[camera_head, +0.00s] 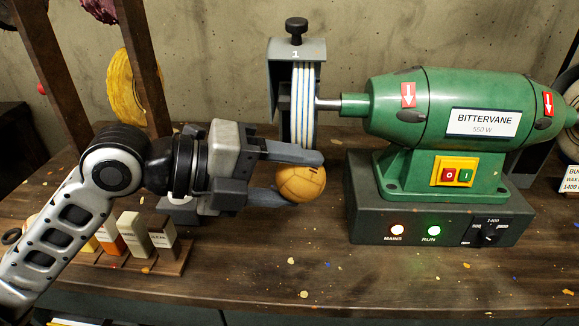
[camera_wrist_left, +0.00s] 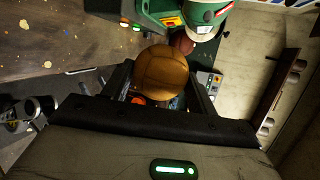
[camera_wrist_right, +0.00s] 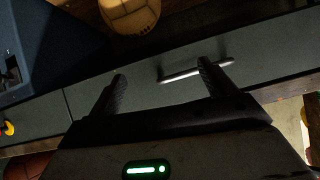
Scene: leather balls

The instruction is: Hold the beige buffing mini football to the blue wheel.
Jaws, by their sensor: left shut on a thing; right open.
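The tan-beige paneled mini football (camera_head: 301,184) is between the fingers of my left gripper (camera_head: 300,177), which is shut on it. It also shows in the left wrist view (camera_wrist_left: 161,72). The blue-and-white striped wheel (camera_head: 302,100) is under a grey guard marked 1, at the left end of the green machine. The ball is just below and in front of the wheel's lower part, and the upper finger overlaps the wheel's lower edge. I cannot tell whether ball and wheel touch. My right gripper (camera_wrist_right: 160,72) is open and empty, before a grey drawer front with a handle.
The green BITTERVANE machine (camera_head: 445,120) stands on a dark base with lit MAINS and RUN lamps and a dial. A rack of several small blocks (camera_head: 135,240) stands left on the bench. A yellow wheel (camera_head: 124,90) hangs behind. The front right bench is clear.

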